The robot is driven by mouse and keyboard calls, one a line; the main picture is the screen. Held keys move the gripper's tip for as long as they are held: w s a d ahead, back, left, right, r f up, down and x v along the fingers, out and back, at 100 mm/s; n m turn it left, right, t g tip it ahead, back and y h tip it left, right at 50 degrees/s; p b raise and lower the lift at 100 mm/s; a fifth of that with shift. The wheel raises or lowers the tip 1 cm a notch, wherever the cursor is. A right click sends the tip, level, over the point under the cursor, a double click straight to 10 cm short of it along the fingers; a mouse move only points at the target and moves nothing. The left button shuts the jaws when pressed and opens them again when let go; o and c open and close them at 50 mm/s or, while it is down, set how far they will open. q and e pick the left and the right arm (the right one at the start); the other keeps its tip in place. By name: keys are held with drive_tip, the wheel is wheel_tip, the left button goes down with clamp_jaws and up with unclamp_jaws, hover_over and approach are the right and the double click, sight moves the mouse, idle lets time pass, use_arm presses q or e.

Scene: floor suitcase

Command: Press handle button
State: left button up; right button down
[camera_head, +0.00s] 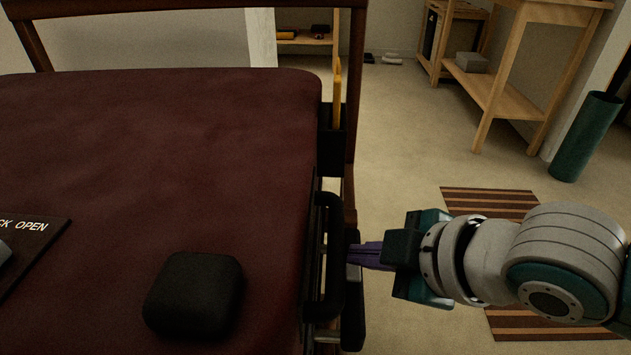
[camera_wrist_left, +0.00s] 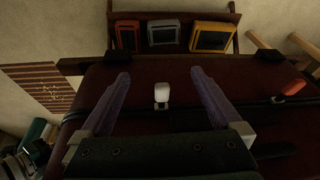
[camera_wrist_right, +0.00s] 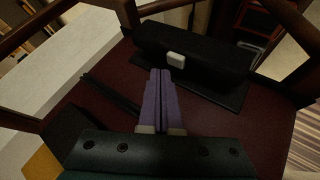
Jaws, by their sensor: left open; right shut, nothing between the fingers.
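My right gripper (camera_head: 352,254) is shut and empty. Its purple fingertips are at the black handle (camera_head: 330,265) on the right edge of a dark red upholstered-looking top (camera_head: 200,130). In the right wrist view, the closed fingers (camera_wrist_right: 163,72) point at a black block (camera_wrist_right: 205,55) with a small pale button (camera_wrist_right: 175,58), just beyond the tips. I cannot tell whether they touch it. My left gripper (camera_wrist_left: 160,73) is open and empty. It shows only in its own wrist view, over a dark red top, with a small white piece (camera_wrist_left: 161,92) between its spread fingers.
A black rounded box (camera_head: 195,296) and a dark plate lettered "CK OPEN" (camera_head: 40,240) lie on the red top. A striped mat (camera_head: 490,203), wooden shelf (camera_head: 500,90) and green cylinder (camera_head: 585,135) are to the right. Open floor lies between.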

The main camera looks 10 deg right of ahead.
sight(361, 279)
drive_tip(key=shift+f, duration=0.45)
drive_tip(key=shift+f+b, duration=0.4)
drive_tip(key=shift+f, duration=0.1)
idle(0.6)
drive_tip(key=shift+r, duration=0.1)
drive_tip(key=shift+r+p, duration=0.85)
drive_tip(key=shift+p, duration=0.25)
wheel_tip(361, 279, up, 5)
drive_tip(key=p, duration=0.5)
drive_tip(key=shift+p, duration=0.3)
